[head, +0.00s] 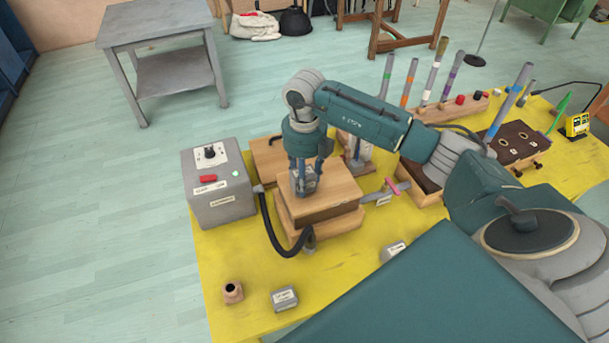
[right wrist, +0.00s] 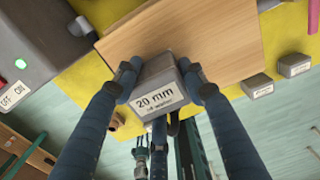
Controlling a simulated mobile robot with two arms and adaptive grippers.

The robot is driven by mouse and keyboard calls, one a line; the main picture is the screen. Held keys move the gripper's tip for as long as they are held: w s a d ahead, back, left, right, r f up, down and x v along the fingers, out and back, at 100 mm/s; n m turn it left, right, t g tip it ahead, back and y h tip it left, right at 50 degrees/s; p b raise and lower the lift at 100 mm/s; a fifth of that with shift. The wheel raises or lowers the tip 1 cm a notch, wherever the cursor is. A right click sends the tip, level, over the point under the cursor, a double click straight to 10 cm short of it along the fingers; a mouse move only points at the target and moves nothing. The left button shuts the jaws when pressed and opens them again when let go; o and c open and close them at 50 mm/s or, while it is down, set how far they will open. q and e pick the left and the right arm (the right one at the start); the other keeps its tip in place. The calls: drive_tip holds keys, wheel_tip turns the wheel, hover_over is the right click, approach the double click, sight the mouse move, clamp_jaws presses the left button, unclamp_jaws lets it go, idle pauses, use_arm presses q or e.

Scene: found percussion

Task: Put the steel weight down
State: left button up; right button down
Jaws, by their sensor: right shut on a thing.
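The steel weight (head: 305,182) is a small grey block. In the right wrist view the weight (right wrist: 160,92) carries a white label reading "20 mm" with smaller print below. My right gripper (head: 305,178) points down and is shut on it, a finger on each side; the fingers also show in the right wrist view (right wrist: 160,80). The weight is at the left part of the wooden top board (head: 335,185) of a bellows-like box. I cannot tell whether its underside touches the board. My left gripper is not in view.
The box stands on a yellow table (head: 235,265). A grey control box (head: 218,190) is at its left, with a black hose (head: 270,228) curving to the front. Labelled grey blocks (head: 285,298) (head: 393,250) and a small brown pot (head: 233,291) stand in front. Pipes rise at the right.

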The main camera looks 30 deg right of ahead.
drive_tip(key=shift+f, duration=0.1)
drive_tip(key=c, duration=1)
unclamp_jaws()
